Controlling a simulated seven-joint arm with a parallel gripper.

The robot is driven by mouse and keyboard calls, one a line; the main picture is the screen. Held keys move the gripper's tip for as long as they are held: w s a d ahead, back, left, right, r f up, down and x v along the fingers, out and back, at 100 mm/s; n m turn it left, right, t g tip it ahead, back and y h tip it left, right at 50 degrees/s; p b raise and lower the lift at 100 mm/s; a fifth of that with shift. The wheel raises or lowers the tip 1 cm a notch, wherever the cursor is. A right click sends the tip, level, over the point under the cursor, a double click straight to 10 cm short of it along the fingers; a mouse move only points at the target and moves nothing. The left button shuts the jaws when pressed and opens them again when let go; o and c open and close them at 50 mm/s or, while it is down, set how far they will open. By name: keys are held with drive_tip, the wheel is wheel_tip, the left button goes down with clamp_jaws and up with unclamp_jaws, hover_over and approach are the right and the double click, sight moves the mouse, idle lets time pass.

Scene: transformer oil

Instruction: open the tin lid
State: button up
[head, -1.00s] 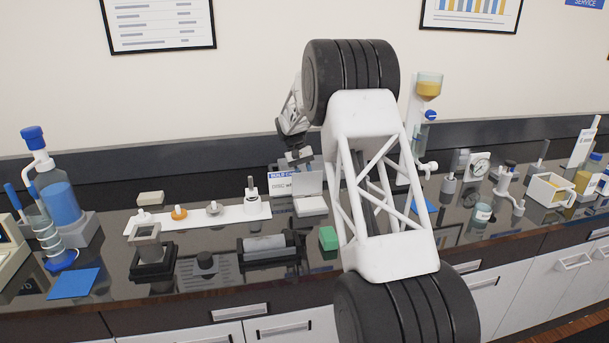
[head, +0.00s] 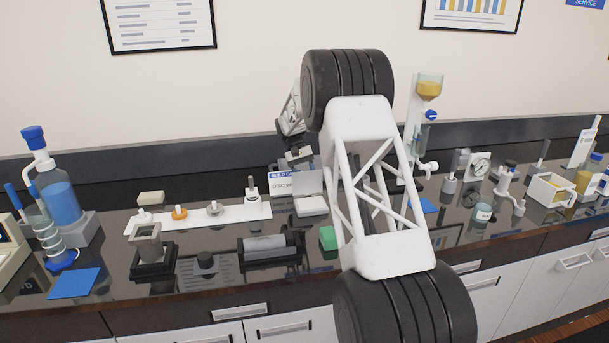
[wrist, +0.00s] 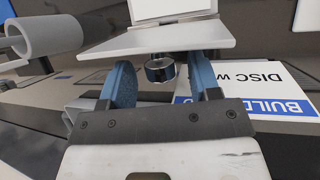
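The tin (head: 311,206) is a low white box near the back of the bench in the head view. A grey panel that looks like its lid (head: 308,182) stands upright at its back edge. In the wrist view the lid (wrist: 165,42) is a pale slab seen nearly edge-on, with a small round metal knob (wrist: 160,69) on my side. My gripper (wrist: 162,88) has its blue fingers on either side of the knob, with gaps on both sides. In the head view my gripper (head: 301,158) is just behind the lid, partly hidden by it.
A green block (head: 328,238) sits in front of the tin. A white strip with pegs (head: 230,215) lies left. My arm hides the bench at right centre.

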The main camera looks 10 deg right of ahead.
idle(0.3)
drive_tip(key=shift+v, duration=3.85)
